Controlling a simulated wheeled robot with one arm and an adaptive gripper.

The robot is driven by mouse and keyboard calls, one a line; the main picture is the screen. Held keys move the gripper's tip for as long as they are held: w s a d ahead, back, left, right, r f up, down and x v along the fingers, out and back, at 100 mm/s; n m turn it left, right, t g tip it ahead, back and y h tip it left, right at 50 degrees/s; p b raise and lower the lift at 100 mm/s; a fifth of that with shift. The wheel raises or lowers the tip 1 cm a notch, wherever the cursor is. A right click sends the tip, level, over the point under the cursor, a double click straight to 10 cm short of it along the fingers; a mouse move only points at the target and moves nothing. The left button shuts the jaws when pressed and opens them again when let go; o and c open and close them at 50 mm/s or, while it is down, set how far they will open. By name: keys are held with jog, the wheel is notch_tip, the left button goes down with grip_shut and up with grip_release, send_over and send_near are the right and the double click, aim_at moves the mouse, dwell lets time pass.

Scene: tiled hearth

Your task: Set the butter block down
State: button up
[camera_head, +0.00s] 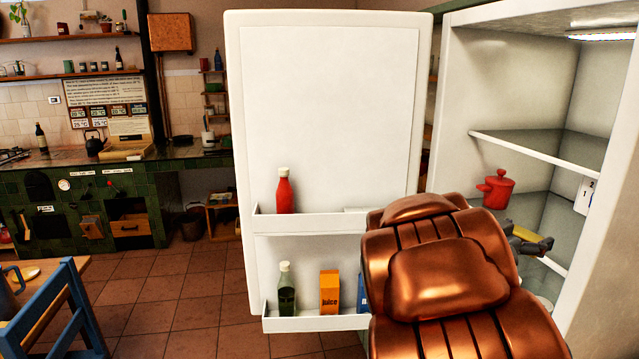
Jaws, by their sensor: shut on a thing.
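The yellow butter block (537,247) is inside the open fridge (490,90), at the right of the head view. My gripper (526,241) is dark grey and is shut on the block. It reaches in past the fridge's front edge, mostly hidden behind my copper-coloured arm. The block appears near the level of a lower glass shelf (562,222). I cannot tell whether it touches a shelf.
A red lidded pot (494,188) stands left of the gripper in the fridge. A white box marked with numbers (586,195) is at the right. The open fridge door (330,110) holds a red bottle (285,192), a dark bottle (286,292) and a juice carton (329,291).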

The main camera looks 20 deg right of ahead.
jog(key=w+a+f+n+t+y, duration=0.3)
jog(key=w+a+n+t+y, duration=0.2)
jog(key=w+a, duration=0.8)
jog(key=w+a+f+n+t+y, duration=0.3)
jog(key=w+a+n+t+y, duration=0.3)
jog(key=w+a, duration=0.7)
jog(key=w+a+f+n+t+y, duration=0.3)
jog(key=w+a+n+t+y, duration=0.2)
jog(key=w+a, duration=0.8)
jog(key=shift+w+a+f+n+y, duration=0.1)
jog(key=shift+a+n+y, duration=0.15)
jog(key=shift+a, duration=0.75)
jog(key=shift+w+a+r+n+y, duration=0.1)
jog(key=shift+w+a+n+y, duration=0.1)
jog(key=shift+a, duration=0.8)
jog(key=shift+w+a+f+n+y, duration=0.1)
jog(key=shift+a+n+y, duration=0.15)
jog(key=shift+a, duration=0.75)
